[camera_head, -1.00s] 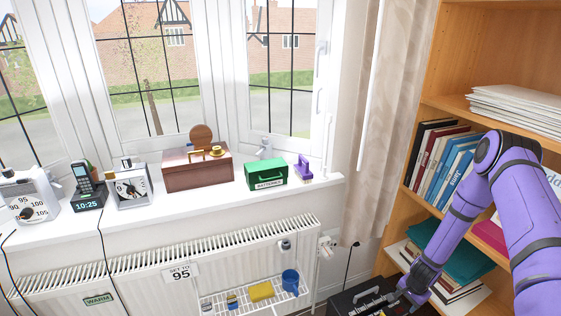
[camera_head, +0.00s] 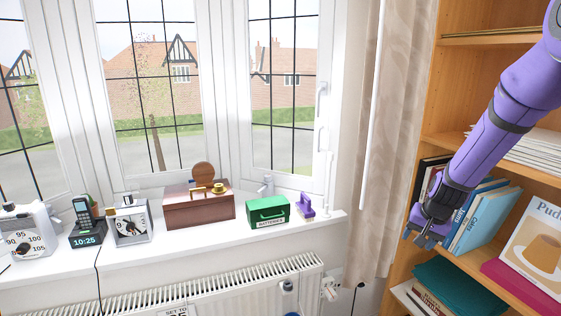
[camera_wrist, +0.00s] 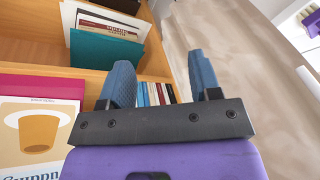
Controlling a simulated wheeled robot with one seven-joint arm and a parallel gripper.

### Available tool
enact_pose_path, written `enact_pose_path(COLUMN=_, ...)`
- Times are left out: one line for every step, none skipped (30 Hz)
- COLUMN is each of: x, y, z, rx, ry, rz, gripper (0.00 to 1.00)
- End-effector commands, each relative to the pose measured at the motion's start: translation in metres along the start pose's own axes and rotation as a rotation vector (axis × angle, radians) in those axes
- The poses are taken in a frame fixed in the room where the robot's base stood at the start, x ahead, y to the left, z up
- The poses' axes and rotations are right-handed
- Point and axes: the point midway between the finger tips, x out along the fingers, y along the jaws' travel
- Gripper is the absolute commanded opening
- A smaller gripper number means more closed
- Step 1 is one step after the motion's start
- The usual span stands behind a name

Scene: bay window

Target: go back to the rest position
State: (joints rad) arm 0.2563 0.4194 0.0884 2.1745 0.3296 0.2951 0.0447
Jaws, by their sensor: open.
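My gripper (camera_head: 426,236) is at the right of the head view, raised in front of the bookcase (camera_head: 430,150). In the wrist view my gripper (camera_wrist: 158,82) shows two blue-grey fingers spread apart with nothing held between them.
The white windowsill (camera_head: 150,245) holds a phone on its dock (camera_head: 87,225), a clock (camera_head: 130,222), a brown wooden box (camera_head: 198,208), a green box (camera_head: 268,213) and a purple object (camera_head: 306,206). The radiator (camera_head: 230,290) is below. A curtain (camera_head: 375,150) hangs beside the bookcase.

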Motion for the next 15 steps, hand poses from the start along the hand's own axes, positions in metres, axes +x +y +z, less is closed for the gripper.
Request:
enact_pose_path(x=-0.022, y=-0.006, z=0.004, rx=-0.027, ry=0.013, rz=-0.005, gripper=0.57)
enact_pose_path(x=-0.033, y=-0.009, z=0.007, rx=-0.043, ry=0.015, rz=-0.007, gripper=0.57)
enact_pose_path(x=-0.047, y=-0.013, z=0.011, rx=-0.062, ry=0.021, rz=-0.009, gripper=0.57)
enact_pose_path(x=-0.057, y=-0.015, z=0.015, rx=-0.075, ry=0.023, rz=-0.010, gripper=0.57)
enact_pose_path(x=-0.068, y=-0.017, z=0.018, rx=-0.090, ry=0.027, rz=-0.011, gripper=0.57)
enact_pose_path(x=-0.082, y=-0.019, z=0.023, rx=-0.109, ry=0.031, rz=-0.012, gripper=0.57)
enact_pose_path(x=-0.092, y=-0.021, z=0.027, rx=-0.123, ry=0.036, rz=-0.013, gripper=0.57)
enact_pose_path(x=-0.102, y=-0.023, z=0.032, rx=-0.137, ry=0.038, rz=-0.014, gripper=0.57)
enact_pose_path(x=-0.115, y=-0.025, z=0.038, rx=-0.156, ry=0.044, rz=-0.014, gripper=0.57)
enact_pose_path(x=-0.124, y=-0.026, z=0.043, rx=-0.170, ry=0.047, rz=-0.015, gripper=0.57)
enact_pose_path(x=-0.134, y=-0.027, z=0.048, rx=-0.184, ry=0.052, rz=-0.015, gripper=0.57)
enact_pose_path(x=-0.146, y=-0.028, z=0.055, rx=-0.202, ry=0.055, rz=-0.016, gripper=0.57)
enact_pose_path(x=-0.155, y=-0.029, z=0.060, rx=-0.216, ry=0.060, rz=-0.015, gripper=0.57)
enact_pose_path(x=-0.164, y=-0.029, z=0.065, rx=-0.230, ry=0.065, rz=-0.015, gripper=0.57)
enact_pose_path(x=-0.176, y=-0.029, z=0.073, rx=-0.246, ry=0.070, rz=-0.015, gripper=0.57)
